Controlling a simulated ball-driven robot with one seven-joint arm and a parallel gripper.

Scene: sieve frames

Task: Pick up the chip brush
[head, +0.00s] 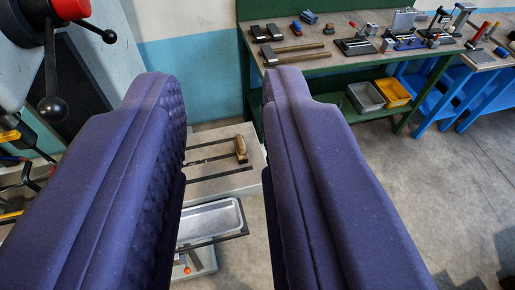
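The chip brush (241,150), a small brown wooden piece, appears to stand on the grey slotted machine table (215,172), near its right part. It is small in the picture, and its bristles cannot be made out. My gripper (218,88) is open, with two large purple padded fingers on either side of the picture. The brush shows in the gap between the fingers, closer to the right one, beyond and apart from both. Nothing is held. The fingers hide the left and right parts of the machine table.
A metal tray (212,222) sits below the machine table's front. A drill-like machine with a red knob (71,8) and black handles stands at the left. A green workbench (350,45) with hammers and vises is behind. Grey and yellow bins (392,92) sit under it. Floor at right is clear.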

